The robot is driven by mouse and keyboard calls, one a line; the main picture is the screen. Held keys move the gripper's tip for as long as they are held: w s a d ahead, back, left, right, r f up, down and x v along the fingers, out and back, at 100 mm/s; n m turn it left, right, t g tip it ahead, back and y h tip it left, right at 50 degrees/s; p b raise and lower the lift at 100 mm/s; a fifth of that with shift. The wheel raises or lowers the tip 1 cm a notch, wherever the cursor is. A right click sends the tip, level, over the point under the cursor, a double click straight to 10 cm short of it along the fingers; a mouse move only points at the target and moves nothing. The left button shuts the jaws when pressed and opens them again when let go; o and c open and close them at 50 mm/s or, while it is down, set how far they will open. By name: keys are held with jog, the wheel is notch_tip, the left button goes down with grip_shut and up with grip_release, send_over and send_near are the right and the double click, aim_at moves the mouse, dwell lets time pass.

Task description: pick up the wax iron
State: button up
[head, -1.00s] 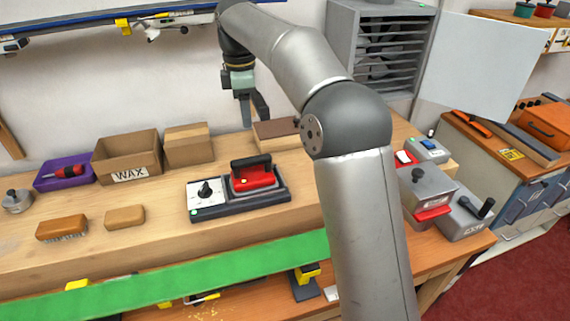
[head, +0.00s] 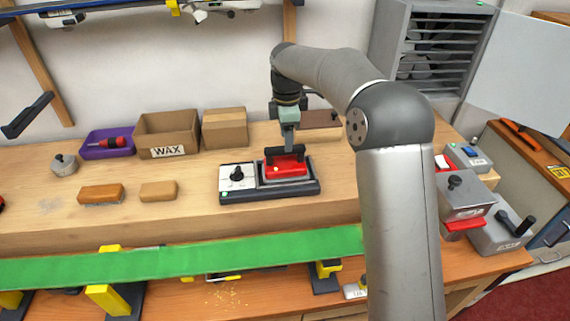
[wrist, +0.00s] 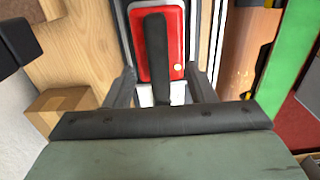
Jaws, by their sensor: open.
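The wax iron (head: 286,169) is red with a black handle and sits on its dark base unit (head: 305,190), which has a white panel and a black knob. In the wrist view the iron (wrist: 147,50) lies ahead of my gripper (wrist: 161,88), its black handle running lengthwise between the two spread fingers. The fingers stand on either side of the handle with a gap to each. In the head view my gripper (head: 288,142) is right above the iron and pointing down. Its fingertips partly merge with the dark handle, so I cannot tell whether they touch it.
Behind the iron stand a cardboard box (head: 224,130), an open WAX box (head: 167,136) and a purple tray (head: 93,150). A brush (head: 101,194) and a tan block (head: 158,191) lie left. Bare bench is in front.

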jog(key=p, duration=0.1)
send_over(285, 160)
jog(key=f, duration=0.5)
jog(key=shift+s, duration=0.4)
grip_shut()
jog(key=shift+r, duration=0.15)
dwell(0.6)
